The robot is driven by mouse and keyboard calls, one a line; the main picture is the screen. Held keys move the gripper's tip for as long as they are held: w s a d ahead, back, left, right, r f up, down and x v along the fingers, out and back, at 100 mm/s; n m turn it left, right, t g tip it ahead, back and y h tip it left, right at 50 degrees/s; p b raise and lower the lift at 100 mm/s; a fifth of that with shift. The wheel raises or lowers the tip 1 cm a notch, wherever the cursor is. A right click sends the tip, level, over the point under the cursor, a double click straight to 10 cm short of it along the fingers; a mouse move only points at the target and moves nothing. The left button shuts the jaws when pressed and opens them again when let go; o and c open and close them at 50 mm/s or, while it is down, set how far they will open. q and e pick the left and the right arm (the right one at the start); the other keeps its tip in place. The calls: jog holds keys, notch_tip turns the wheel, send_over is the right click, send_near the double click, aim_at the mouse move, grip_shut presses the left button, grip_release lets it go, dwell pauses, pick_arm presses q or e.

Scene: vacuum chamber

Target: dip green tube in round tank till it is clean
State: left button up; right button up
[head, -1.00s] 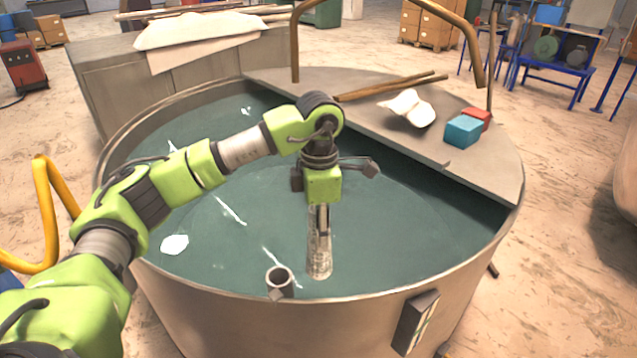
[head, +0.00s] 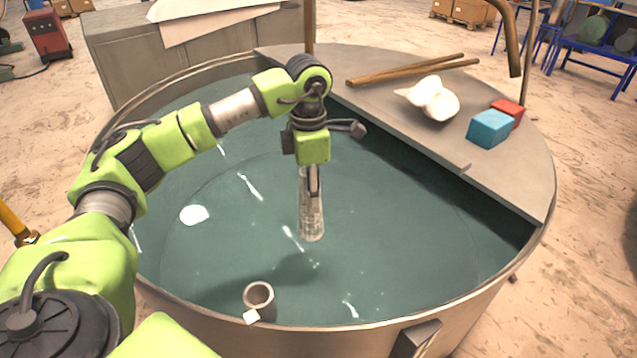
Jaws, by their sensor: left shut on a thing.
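My left gripper (head: 314,182) is shut on an upright tube (head: 312,218) over the round tank (head: 450,320). The tube looks grey and mottled, with no clear green on it. Its lower end is over the dark green liquid (head: 400,230) in the tank's near middle. I cannot tell whether that end is in the liquid or just above it. The gripper's fingers partly hide the tube's upper part. My right gripper is not in view.
A short open pipe (head: 259,297) stands at the tank's near rim. A shelf over the tank's far right side holds wooden sticks (head: 410,70), a white cloth (head: 432,98), a blue block (head: 490,128) and a red block (head: 509,110). White patches (head: 194,214) show on the liquid.

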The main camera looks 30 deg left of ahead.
aim_at(309, 226)
pick_arm(q)
jog(key=f+b, duration=0.2)
jog(key=f, duration=0.1)
jog(key=f+b, duration=0.2)
jog(key=f, duration=0.1)
jog(key=s+f+b, duration=0.1)
jog(key=f+b, duration=0.1)
jog(key=f, duration=0.1)
jog(key=shift+f, duration=0.25)
notch_tip(309, 226, down, 22)
jog(key=b, duration=1.5)
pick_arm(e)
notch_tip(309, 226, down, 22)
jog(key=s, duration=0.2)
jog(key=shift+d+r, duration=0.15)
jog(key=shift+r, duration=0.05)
pick_arm(q)
jog(key=shift+r, duration=0.15)
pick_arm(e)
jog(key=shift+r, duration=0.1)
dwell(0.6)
pick_arm(q)
notch_tip(309, 226, up, 20)
jog(key=p, duration=1.2)
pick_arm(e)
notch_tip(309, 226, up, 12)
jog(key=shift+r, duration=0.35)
